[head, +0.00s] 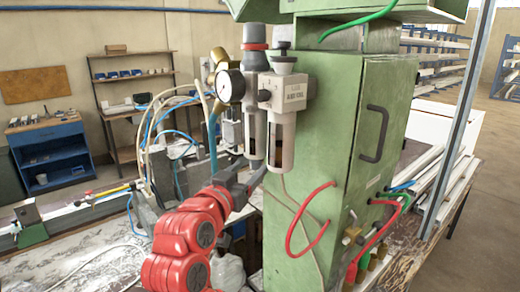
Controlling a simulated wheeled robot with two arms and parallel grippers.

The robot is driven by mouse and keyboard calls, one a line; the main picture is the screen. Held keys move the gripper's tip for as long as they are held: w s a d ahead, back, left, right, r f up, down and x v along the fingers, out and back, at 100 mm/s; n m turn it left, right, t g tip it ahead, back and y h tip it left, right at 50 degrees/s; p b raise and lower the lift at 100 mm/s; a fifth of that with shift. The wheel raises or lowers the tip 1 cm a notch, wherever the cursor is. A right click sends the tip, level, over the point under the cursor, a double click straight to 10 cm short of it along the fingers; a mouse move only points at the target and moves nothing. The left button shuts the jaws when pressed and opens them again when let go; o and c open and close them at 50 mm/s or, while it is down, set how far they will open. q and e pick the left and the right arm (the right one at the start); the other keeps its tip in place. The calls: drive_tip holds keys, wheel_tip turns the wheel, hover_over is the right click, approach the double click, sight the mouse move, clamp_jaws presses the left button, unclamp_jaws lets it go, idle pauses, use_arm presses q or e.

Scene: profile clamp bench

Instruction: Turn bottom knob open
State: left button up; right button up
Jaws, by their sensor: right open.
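A pressure regulator unit is mounted on the left side of the green cabinet (335,150). It has a round gauge (230,86), two clear-windowed bowls, a red-banded knob (255,46) on top and a grey knob (284,64) beside it. My right gripper (250,172), on a red arm, reaches up to the lower end of the left bowl (254,135). Its jaws are open near that end; contact cannot be told. Any knob under this bowl is hidden by the gripper. A small brass valve (351,233) sits low on the cabinet. My left gripper is not in view.
Red hoses (303,215) loop from the cabinet's lower side. Pale and blue hoses (150,130) rise behind my arm at left. A dark handle (376,134) juts from the cabinet door. A metal post (462,110) stands at right.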

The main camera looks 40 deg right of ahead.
drive_tip(key=p+x, duration=0.2)
drive_tip(key=x, duration=0.4)
drive_tip(key=shift+d+r, duration=0.1)
drive_tip(key=shift+d, duration=0.1)
drive_tip(key=shift+w+d, duration=0.35)
clamp_jaws()
